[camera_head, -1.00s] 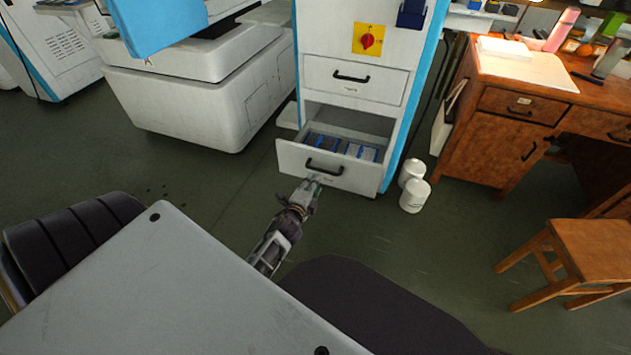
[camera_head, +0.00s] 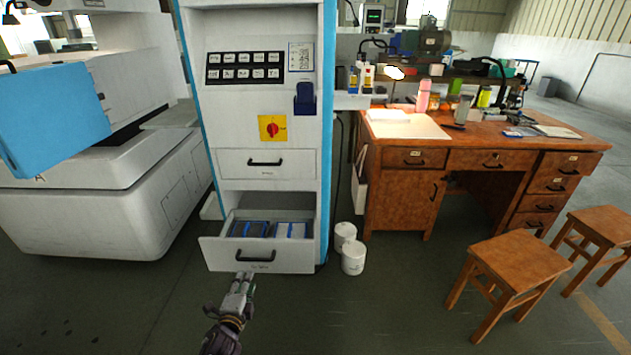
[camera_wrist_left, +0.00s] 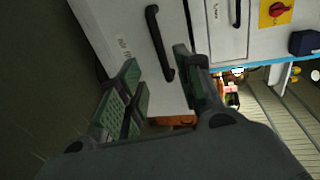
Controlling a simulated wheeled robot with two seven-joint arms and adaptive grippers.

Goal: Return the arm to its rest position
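My left gripper (camera_head: 243,282) is just in front of and below the pulled-out lower drawer (camera_head: 226,257) of the white cabinet. It looks empty, and in the left wrist view the left gripper (camera_wrist_left: 156,64) has its two green-padded fingers apart. The drawer's black handle (camera_head: 256,256) shows beyond the fingertips, and the handle (camera_wrist_left: 157,40) appears between them in the wrist view; I cannot tell the exact gap. My right arm and gripper are not in view.
The open drawer holds blue and grey items (camera_head: 290,230). Two white tubs (camera_head: 353,258) stand right of the cabinet. A wooden desk (camera_head: 400,200) and stools (camera_head: 515,263) are at the right. A white machine (camera_head: 95,215) is at the left. Floor in front is clear.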

